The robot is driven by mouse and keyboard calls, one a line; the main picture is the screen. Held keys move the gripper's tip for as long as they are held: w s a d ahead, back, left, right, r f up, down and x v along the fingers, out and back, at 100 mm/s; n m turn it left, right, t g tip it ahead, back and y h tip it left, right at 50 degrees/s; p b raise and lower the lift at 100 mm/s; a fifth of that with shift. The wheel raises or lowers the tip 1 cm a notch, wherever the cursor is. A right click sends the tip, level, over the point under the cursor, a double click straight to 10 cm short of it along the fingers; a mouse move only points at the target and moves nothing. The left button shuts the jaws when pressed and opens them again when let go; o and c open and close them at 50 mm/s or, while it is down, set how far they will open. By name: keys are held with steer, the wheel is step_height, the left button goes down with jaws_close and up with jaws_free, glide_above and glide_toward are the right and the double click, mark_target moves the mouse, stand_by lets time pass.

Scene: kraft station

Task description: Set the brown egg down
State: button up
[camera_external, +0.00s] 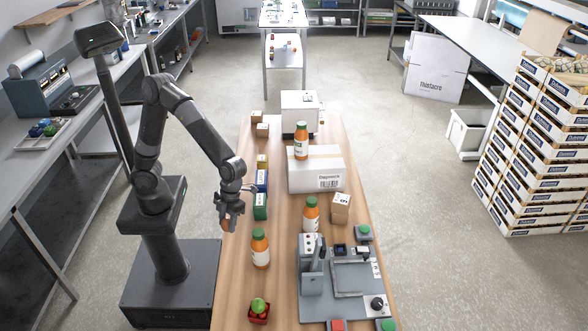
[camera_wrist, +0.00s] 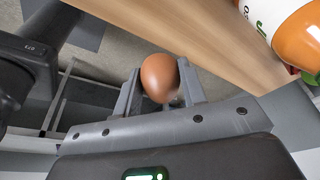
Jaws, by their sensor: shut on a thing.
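The brown egg (camera_wrist: 160,77) is between the two fingers of my gripper (camera_wrist: 162,90) in the wrist view. My gripper is shut on it. In the external view the egg (camera_external: 227,223) shows small and orange-brown under my gripper (camera_external: 229,212), at the left edge of the wooden table (camera_external: 284,262). In the wrist view, grey floor shows behind the egg, and the table edge runs diagonally past it, so the egg appears to be beside or just off the table's left edge. Its exact height is hard to tell.
An orange bottle (camera_external: 260,249) stands just right of my gripper, with another bottle (camera_external: 310,214) farther right. Green and blue boxes (camera_external: 260,206) line the table's left edge beyond. A red container (camera_external: 259,315) with a green item is at the near left. Bare wood shows between them.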

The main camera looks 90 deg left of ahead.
glide_above(245, 238)
steer(key=f, duration=0.2)
steer(key=w+f, duration=0.1)
steer(key=f, duration=0.1)
steer(key=shift+a, duration=0.4)
steer(key=shift+f, duration=1.9)
steer(key=shift+f, duration=0.1)
steer(key=o, duration=0.8)
steer(key=shift+c, duration=0.2)
